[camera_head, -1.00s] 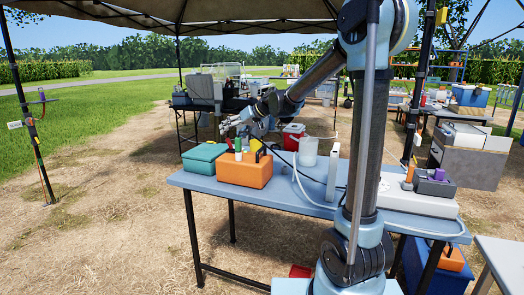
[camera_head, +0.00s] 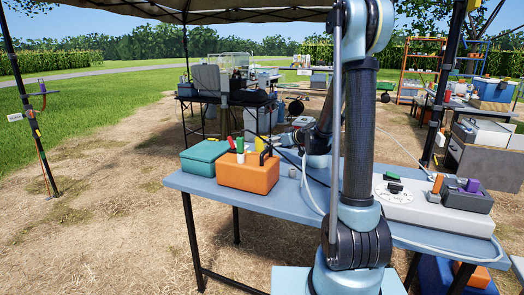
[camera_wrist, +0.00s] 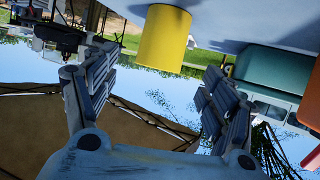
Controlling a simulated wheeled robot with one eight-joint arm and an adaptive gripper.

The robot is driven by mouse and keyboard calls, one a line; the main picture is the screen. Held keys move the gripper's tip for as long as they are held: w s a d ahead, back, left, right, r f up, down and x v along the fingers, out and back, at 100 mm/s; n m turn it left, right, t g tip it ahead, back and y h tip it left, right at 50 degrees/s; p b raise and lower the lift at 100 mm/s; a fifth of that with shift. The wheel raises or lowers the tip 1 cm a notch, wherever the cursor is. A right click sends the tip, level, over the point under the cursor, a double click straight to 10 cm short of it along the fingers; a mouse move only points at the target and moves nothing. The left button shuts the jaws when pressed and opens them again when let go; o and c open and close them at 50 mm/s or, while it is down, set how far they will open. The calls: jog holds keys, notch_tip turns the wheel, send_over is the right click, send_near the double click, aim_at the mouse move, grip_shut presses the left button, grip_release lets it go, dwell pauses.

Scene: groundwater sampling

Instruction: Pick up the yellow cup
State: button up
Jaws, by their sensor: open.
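The yellow cup (camera_wrist: 163,40) shows in the wrist view at the upper middle, its upper end in the picture meeting the pale blue table surface (camera_wrist: 230,18); this view is turned upside down. My gripper (camera_wrist: 160,64) is open, its two jaws apart on either side of the cup's line, with nothing between them that I can see being gripped. The cup appears ahead of the fingers.
A teal box (camera_head: 203,157) and an orange case (camera_head: 248,176) with markers stand on the blue table's left end. The teal box (camera_wrist: 270,68) is right of the cup in the wrist view. A white unit (camera_head: 408,207) and a grey holder (camera_head: 468,200) are at right.

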aim_at(257, 144)
jog(key=x, duration=0.8)
jog(key=shift+w+a+f, duration=0.1)
jog(key=shift+w+f, duration=0.05)
jog(key=shift+w, duration=0.1)
jog(key=shift+x, duration=2.8)
jog(key=shift+s, duration=0.15)
jog(key=c, duration=1.3)
jog(key=shift+c, duration=0.2)
